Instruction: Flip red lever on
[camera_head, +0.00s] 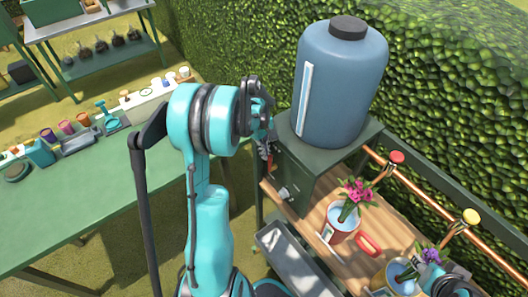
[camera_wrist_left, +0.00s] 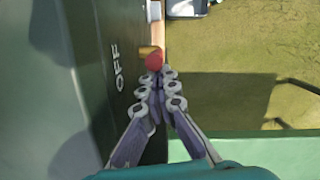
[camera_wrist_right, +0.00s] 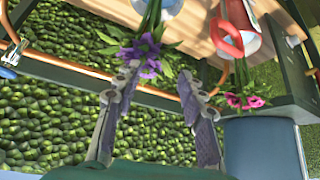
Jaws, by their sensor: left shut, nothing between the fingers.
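The red lever's round knob (camera_wrist_left: 155,61) shows in the left wrist view on a short brass stem. It sits by the edge of a dark green box (camera_wrist_left: 75,60) with the word OFF on its face. My left gripper (camera_wrist_left: 160,80) is shut, its fingertips right at the knob; I cannot tell whether they touch it. In the head view my left gripper (camera_head: 265,150) is beside the green cabinet (camera_head: 300,160) under the blue tank (camera_head: 341,85). My right gripper (camera_wrist_right: 160,82) is open and empty, with purple flowers (camera_wrist_right: 143,55) just beyond its fingers.
A wooden bench (camera_head: 310,208) holds potted pink flowers (camera_head: 355,192) and purple flowers (camera_head: 430,255). A copper pipe (camera_head: 435,192) with red and yellow knobs runs along its hedge side. A green table (camera_head: 75,210) with cups and tools stands at left.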

